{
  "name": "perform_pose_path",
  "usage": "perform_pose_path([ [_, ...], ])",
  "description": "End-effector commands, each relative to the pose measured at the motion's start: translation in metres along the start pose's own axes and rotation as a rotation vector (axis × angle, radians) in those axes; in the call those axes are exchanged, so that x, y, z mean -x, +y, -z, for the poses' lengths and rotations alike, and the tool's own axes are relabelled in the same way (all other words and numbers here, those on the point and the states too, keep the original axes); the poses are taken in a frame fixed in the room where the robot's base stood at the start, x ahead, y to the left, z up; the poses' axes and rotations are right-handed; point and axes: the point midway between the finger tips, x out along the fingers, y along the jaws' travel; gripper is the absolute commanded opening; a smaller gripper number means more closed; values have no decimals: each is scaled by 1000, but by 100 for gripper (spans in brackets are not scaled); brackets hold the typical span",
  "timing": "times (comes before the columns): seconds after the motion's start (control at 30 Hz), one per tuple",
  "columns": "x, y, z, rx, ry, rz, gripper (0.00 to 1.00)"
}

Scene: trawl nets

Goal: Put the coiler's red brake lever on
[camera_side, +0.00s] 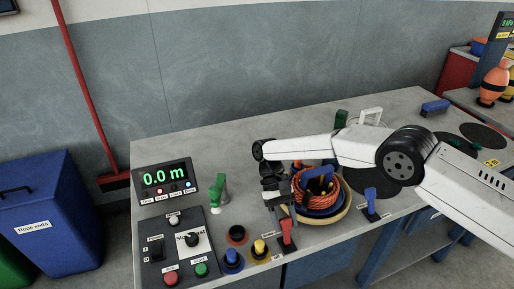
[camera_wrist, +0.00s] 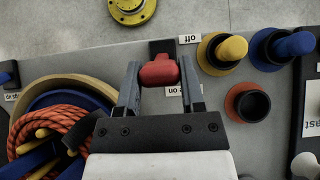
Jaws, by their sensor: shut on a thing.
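The red brake lever (camera_side: 287,231) stands on a small dark base near the front edge of the bench, close to the coiler. In the wrist view its red knob (camera_wrist: 160,72) sits between my gripper's two fingers. My gripper (camera_side: 279,212) is shut on the lever, pointing down from above; its fingertips also show in the wrist view (camera_wrist: 159,83). A label reading "off" (camera_wrist: 189,39) lies at one end of the lever, and an "on" label (camera_wrist: 174,90) is partly hidden by a finger. The coiler (camera_side: 322,205) holds orange rope, with blue and yellow parts.
A control panel (camera_side: 160,243) and a display reading 0.0 m (camera_side: 164,178) stand at the left. Blue (camera_side: 232,259) and yellow (camera_side: 259,249) knobs and a dark, orange-rimmed socket (camera_side: 236,235) lie left of the lever. A blue lever (camera_side: 370,200) stands right of the coiler.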

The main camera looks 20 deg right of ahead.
Motion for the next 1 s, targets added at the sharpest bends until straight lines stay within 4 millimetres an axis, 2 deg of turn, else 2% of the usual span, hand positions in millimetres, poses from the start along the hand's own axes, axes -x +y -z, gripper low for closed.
perform_pose_path([
  [0.4, 1, 0, 5, -1, -76, -1, 0],
  [0.93, 2, 0, 5, -1, -86, -1, 0],
  [0.97, 2, 0, 5, -1, -86, -1, 53],
  [1.0, 2, 0, 5, -1, -86, -1, 66],
])
